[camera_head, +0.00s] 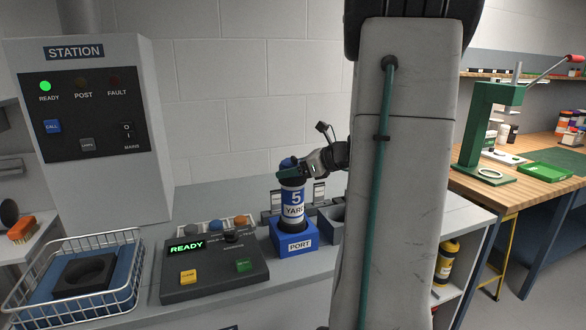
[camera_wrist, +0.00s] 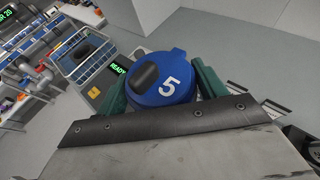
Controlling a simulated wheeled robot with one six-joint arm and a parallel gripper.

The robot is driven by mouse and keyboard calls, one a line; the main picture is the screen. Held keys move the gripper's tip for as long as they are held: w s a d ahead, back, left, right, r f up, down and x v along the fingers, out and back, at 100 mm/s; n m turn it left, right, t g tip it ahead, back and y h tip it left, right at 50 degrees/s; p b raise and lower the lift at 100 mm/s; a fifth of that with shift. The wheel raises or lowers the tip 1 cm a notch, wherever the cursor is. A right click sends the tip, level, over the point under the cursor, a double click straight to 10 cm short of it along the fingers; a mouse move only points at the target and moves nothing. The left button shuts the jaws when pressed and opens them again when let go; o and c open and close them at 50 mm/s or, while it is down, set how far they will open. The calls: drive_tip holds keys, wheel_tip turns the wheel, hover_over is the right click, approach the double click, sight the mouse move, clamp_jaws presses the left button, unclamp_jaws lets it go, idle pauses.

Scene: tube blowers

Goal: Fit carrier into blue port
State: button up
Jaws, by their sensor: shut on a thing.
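The carrier (camera_head: 293,202) is a white and blue cylinder marked "5" and "YARD". It stands upright, directly above the blue port (camera_head: 297,238), a blue block labelled "PORT". Its lower end meets the top of the port; I cannot tell how deep it sits. My gripper (camera_head: 289,173) is shut on the carrier's upper part. In the wrist view the carrier's blue lid (camera_wrist: 162,78), with a "5" and a dark pad, sits between the two green fingers of my gripper (camera_wrist: 160,88). The port is hidden in the wrist view.
A grey console (camera_head: 212,268) with a "READY" display and buttons stands left of the port. A wire basket (camera_head: 75,280) is further left, below the station cabinet (camera_head: 95,130). A grey socket (camera_head: 333,222) stands right of the port.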

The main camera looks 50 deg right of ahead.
drive_tip(key=shift+f, duration=0.55)
drive_tip(key=o, duration=1.5)
drive_tip(key=shift+c, duration=0.2)
